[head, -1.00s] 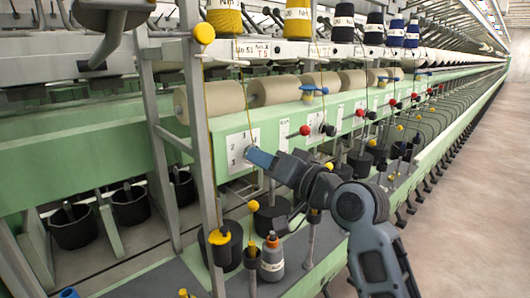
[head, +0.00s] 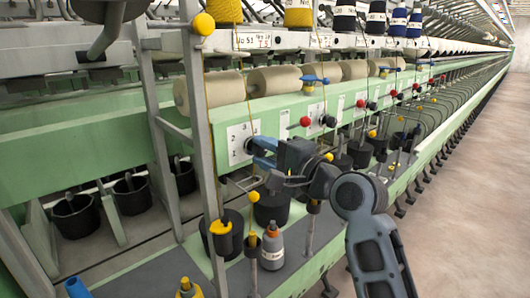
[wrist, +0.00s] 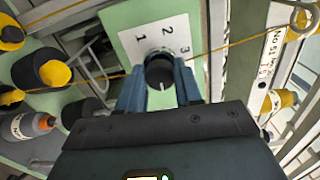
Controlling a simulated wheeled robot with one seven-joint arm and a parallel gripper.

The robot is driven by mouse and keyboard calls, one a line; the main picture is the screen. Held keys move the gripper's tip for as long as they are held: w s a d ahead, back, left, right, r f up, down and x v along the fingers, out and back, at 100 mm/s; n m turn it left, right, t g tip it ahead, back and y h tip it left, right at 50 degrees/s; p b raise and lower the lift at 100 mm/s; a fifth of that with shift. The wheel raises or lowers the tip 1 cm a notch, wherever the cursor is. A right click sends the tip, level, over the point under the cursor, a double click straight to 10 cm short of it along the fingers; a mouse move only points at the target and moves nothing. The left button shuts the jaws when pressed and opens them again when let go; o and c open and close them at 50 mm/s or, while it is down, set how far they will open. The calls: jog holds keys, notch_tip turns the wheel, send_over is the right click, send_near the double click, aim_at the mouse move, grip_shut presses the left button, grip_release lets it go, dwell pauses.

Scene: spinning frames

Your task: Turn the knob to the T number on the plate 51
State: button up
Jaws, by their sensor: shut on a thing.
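The dark round knob (wrist: 159,72) stands on a white dial card (wrist: 135,40) with the digits 1, 2 and 3; its pale pointer line faces the bottom of the wrist view. The blue fingers of my gripper (wrist: 160,88) are shut on the knob from both sides. In the head view my gripper (head: 262,152) is at the right edge of the dial card (head: 238,143), and its fingers partly hide the knob. The plate marked No 51 (head: 244,41) is on the white rail above; a smaller label (head: 264,41) beside it is hard to read.
A grey upright post (head: 201,140) with a yellow ball stands left of the dial, with a thin yellow yarn beside it. A red-ball lever (head: 304,121) and a second knob are to the right. Pots and bottles stand below. The aisle floor (head: 460,170) is clear.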

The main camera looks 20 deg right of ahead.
jog(key=m, duration=0.5)
jog(key=shift+d, duration=0.1)
dwell(0.5)
jog(key=o, duration=1)
jog(key=shift+b+v, duration=0.8)
jog(key=shift+v, duration=3.15)
